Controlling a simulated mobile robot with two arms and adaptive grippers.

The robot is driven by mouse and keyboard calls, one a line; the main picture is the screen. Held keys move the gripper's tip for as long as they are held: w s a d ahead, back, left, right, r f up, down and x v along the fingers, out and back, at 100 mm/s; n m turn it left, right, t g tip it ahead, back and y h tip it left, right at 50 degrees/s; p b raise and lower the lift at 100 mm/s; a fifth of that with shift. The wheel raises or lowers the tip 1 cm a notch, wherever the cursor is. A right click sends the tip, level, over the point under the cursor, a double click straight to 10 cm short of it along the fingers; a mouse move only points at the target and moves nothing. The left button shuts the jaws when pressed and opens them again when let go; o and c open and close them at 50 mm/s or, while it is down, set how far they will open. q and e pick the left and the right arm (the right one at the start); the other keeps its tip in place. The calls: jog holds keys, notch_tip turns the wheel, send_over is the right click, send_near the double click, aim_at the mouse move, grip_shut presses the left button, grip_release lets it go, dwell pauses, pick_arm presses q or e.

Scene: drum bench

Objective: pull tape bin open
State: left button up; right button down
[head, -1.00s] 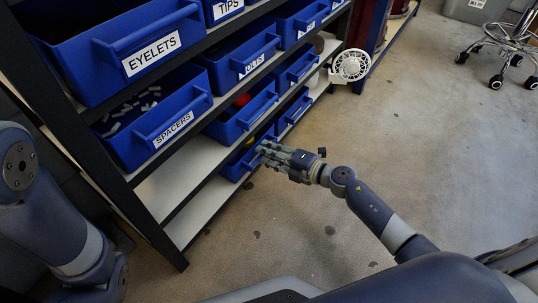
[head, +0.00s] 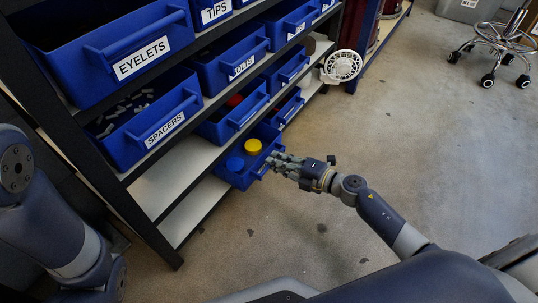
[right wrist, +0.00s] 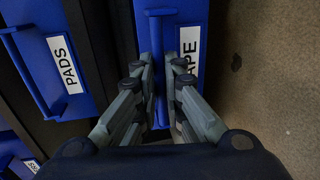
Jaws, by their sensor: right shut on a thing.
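The blue tape bin (head: 238,181) is on the bottom shelf, partly drawn out toward the floor. A yellow roll (head: 253,146) and a blue roll (head: 235,164) show inside it. In the right wrist view, its white label (right wrist: 190,50) reads "APE", with the first letter hidden. My right gripper (head: 268,164) is at the bin's front. In the right wrist view, its fingers close on both sides of the bin's blue handle (right wrist: 157,60). My left arm (head: 40,215) shows at the left edge, but its gripper is out of view.
The black shelf rack (head: 150,228) holds several other blue bins, among them the spacers bin (head: 150,125) and eyelets bin (head: 125,50). The floor (head: 300,225) right of the rack is open; a wheeled chair (head: 500,45) stands far back.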

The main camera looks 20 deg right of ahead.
jog(key=f+p+v, duration=0.2)
jog(key=v, duration=1.1)
jog(key=shift+s+d+f, duration=0.25)
jog(key=shift+s+d, duration=0.05)
jog(key=shift+s, duration=0.2)
jog(key=c, duration=1.7)
grip_release()
jog(key=v, duration=1.2)
